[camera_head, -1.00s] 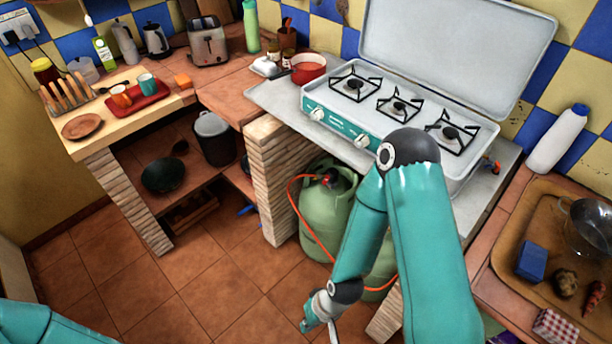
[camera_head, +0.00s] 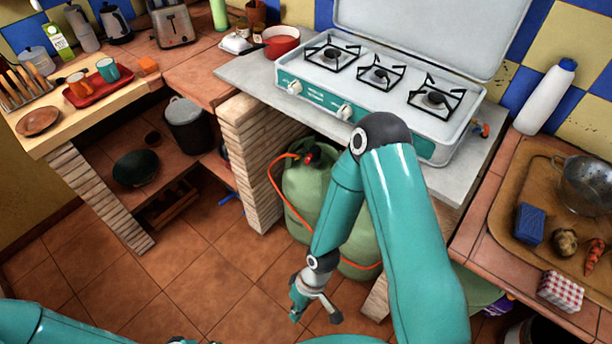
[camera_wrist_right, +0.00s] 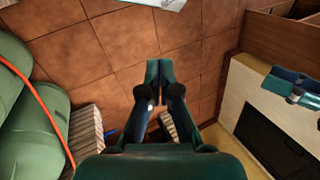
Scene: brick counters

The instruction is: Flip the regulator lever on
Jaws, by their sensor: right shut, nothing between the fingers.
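The green gas cylinder (camera_head: 325,200) stands under the stove counter, with a red and black regulator (camera_head: 311,157) on top and an orange hose running from it. The regulator's lever is too small to make out. My right gripper (camera_head: 314,306) hangs low over the floor tiles, in front of and below the regulator, apart from the cylinder. In the wrist view its fingers (camera_wrist_right: 158,68) are together and empty, and the cylinders (camera_wrist_right: 25,110) stand at the left edge. My left arm enters at the lower left of the head view; its fingers are not clear.
The brick pillar (camera_head: 250,165) stands left of the cylinder. The stove (camera_head: 375,90) and its counter slab overhang the cylinder. A tray (camera_head: 495,215) with a colander and food lies on the right counter. The floor left of my right gripper is clear.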

